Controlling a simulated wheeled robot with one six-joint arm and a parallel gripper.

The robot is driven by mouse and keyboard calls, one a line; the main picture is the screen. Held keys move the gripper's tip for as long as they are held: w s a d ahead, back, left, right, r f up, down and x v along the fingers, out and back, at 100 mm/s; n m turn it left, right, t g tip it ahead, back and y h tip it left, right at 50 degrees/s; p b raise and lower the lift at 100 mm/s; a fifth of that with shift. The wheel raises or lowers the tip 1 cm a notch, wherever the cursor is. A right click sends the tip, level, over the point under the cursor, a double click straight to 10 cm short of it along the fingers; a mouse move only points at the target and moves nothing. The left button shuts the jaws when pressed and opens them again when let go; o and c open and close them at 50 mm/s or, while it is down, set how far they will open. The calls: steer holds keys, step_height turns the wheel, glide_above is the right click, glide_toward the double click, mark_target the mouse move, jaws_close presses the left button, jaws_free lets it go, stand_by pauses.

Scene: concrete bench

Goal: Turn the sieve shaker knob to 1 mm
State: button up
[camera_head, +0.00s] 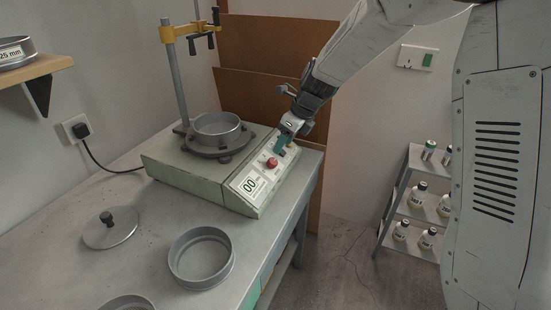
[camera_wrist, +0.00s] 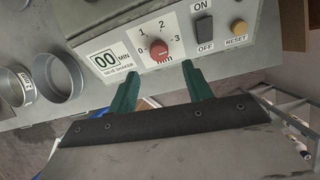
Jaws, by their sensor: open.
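The sieve shaker (camera_head: 185,180) is a pale green box on the bench with a sloped front panel. Its red knob (camera_head: 272,163) sits on that panel; it also shows in the wrist view (camera_wrist: 159,49), ringed by a scale marked 0, 1, 2, 3 and mm. Which mark the knob points at is too small to tell. My gripper (camera_wrist: 160,72) is open and empty, its two green fingers spread on either side of the knob's near side and apart from it. In the head view my gripper (camera_head: 284,141) is over the panel, just above and right of the knob.
A display (camera_wrist: 106,60) reads 00 MIN. A dark ON/OFF switch (camera_wrist: 203,28) and yellow RESET button (camera_wrist: 239,27) sit right of the knob. A sieve (camera_head: 216,130) stands on the shaker beside a clamp post (camera_head: 177,85). A loose sieve (camera_head: 201,283) and lid (camera_head: 110,232) lie in front.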

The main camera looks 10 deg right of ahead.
mark_target(274, 161)
steer(key=x, duration=0.7)
steer(key=shift+f, duration=0.1)
steer(key=shift+c, duration=0.3)
steer(key=c, duration=0.9)
